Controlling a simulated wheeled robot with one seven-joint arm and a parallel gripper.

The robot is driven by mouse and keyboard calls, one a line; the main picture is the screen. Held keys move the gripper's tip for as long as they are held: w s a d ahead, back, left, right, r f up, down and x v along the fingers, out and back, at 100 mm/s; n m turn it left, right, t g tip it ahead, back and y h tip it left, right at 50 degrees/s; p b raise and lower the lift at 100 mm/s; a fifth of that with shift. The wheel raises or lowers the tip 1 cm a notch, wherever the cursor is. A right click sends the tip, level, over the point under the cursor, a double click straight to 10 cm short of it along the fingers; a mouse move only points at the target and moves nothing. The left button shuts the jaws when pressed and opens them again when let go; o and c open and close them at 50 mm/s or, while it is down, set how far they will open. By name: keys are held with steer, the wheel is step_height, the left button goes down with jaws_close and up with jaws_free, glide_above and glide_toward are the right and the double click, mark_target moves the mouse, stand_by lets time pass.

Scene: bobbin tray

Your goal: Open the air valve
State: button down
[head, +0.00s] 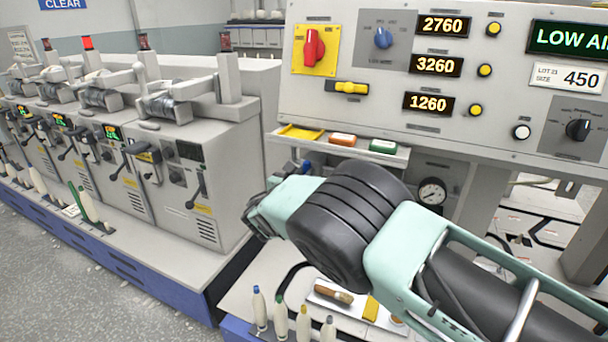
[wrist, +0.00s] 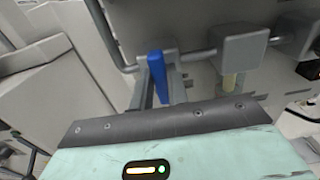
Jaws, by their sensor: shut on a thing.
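The air valve's blue lever handle (wrist: 158,78) shows in the wrist view, on a grey pipe (wrist: 196,54) that runs across the picture. The lever points across the pipe's line. My gripper (wrist: 160,92) has its two grey fingers on either side of the blue lever and is shut on it. In the head view my gripper is mostly hidden behind my own wrist below the panel's shelf. A small blue bit (head: 306,166) shows just above my wrist there; the valve body is hidden.
A pressure gauge (head: 432,192) sits right of my wrist. Above is a control panel with a red knob (head: 314,46) and a narrow shelf (head: 350,146). Bobbins (head: 281,317) and a tray (head: 376,322) stand below my arm. Winding machines (head: 190,150) fill the left.

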steer(key=shift+f+m+b, duration=0.1)
steer(key=shift+m+b, duration=0.2)
steer(key=shift+b, duration=0.2)
steer(key=m+b, duration=0.5)
steer(key=b, duration=0.4)
steer(key=m+b, duration=0.6)
steer(key=b, duration=0.3)
steer(key=f+m+b, duration=0.1)
steer(key=m+b, duration=0.5)
steer(key=b, duration=0.2)
steer(key=shift+s+d+b, duration=0.15)
steer(key=shift+d+b, duration=0.2)
steer(key=shift+b, duration=0.05)
steer(key=shift+r+m, duration=0.15)
steer(key=shift+m, duration=0.15)
steer(key=c, duration=1.4)
jaws_free()
steer(key=shift+o, duration=0.2)
steer(key=shift+s, duration=0.1)
